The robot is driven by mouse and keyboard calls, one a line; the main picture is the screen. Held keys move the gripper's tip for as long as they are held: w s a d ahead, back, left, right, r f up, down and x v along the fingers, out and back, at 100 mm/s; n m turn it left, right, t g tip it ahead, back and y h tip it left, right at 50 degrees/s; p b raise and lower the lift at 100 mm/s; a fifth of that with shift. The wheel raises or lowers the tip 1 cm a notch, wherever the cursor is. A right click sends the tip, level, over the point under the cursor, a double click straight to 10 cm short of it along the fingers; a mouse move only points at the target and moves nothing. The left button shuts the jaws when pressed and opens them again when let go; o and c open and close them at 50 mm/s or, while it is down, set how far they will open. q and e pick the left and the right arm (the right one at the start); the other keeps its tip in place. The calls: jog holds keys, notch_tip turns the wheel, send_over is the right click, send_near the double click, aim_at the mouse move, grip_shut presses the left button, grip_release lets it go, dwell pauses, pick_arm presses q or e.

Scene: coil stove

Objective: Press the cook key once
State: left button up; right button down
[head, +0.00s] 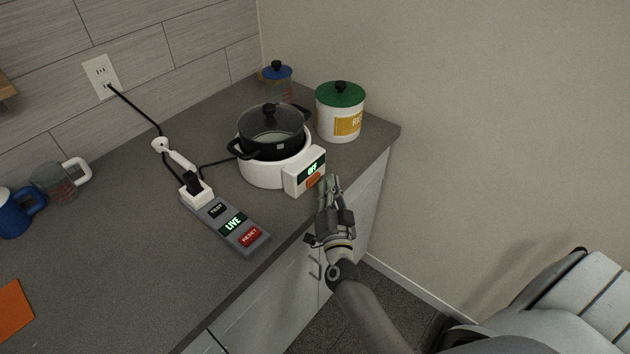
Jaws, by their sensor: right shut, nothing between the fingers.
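The white coil stove (262,174) stands on the counter with a black lidded pot (272,143) on top. Its front box has a lit display (312,168) that appears to read OFF. Below the display is an orange-red key (313,182), which I take to be the cook key; its label is too small to read. My right gripper (330,183) is shut and empty, its fingertips close to the right of this key. I cannot tell whether they touch it. My left gripper is not in view.
A grey outlet box (241,241) with TEST, LIVE and RESET markings lies left of my right gripper, with a black plug in it. A green-lidded canister (340,115) and a blue-lidded jar (277,78) stand behind the stove.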

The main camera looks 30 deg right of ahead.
jog(key=shift+w, duration=0.1)
jog(key=shift+w+a, duration=0.15)
jog(key=shift+w, duration=0.2)
jog(key=shift+w+a, duration=0.1)
jog(key=shift+w, duration=0.1)
dwell(0.6)
jog(key=shift+w+a+r, duration=0.15)
jog(key=shift+w+r, duration=0.05)
jog(key=shift+r, duration=0.2)
dwell(0.9)
jog(key=shift+s+p, duration=0.15)
jog(key=shift+p, duration=0.15)
jog(key=shift+s+f, duration=0.1)
jog(key=shift+f, duration=0.15)
jog(key=shift+s, duration=0.15)
jog(key=s, duration=0.1)
jog(key=s+d+p, duration=0.1)
jog(key=s, duration=0.1)
jog(key=s+d, duration=0.1)
jog(key=shift+s+d+f, duration=0.15)
jog(key=shift+s+d, duration=0.05)
jog(key=shift+s, duration=0.15)
